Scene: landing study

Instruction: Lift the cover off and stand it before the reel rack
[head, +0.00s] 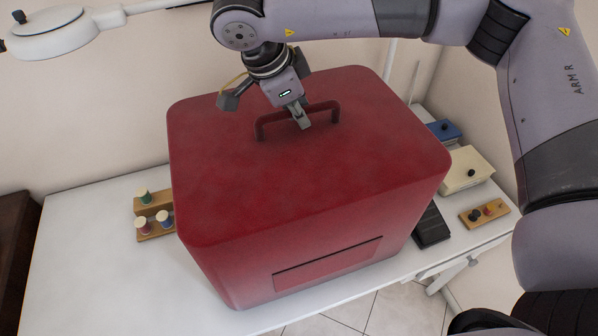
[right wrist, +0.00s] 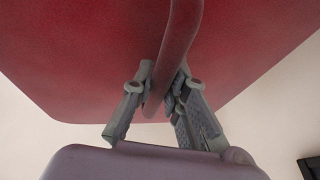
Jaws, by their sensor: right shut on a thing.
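The cover (head: 300,185) is a large red box with rounded corners, upright over the white table. Its handle (head: 262,124) stands on top, and a slot-like panel marks its front. My right gripper (head: 301,121) is above the cover, shut on the handle. In the right wrist view the handle (right wrist: 181,35) runs between the two fingers (right wrist: 160,95). The reel rack (head: 151,208), a stepped wooden block with green, pink and blue reels, is left of the cover, partly hidden by it. Whether the cover's bottom touches the table is unclear. My left gripper is not in view.
The white table (head: 90,260) is clear at the left and front left. Right of the cover are a blue box (head: 444,130), a cream box (head: 466,170), a wooden block with knobs (head: 484,213) and a dark flat object (head: 431,228). A lamp (head: 50,35) hangs at upper left.

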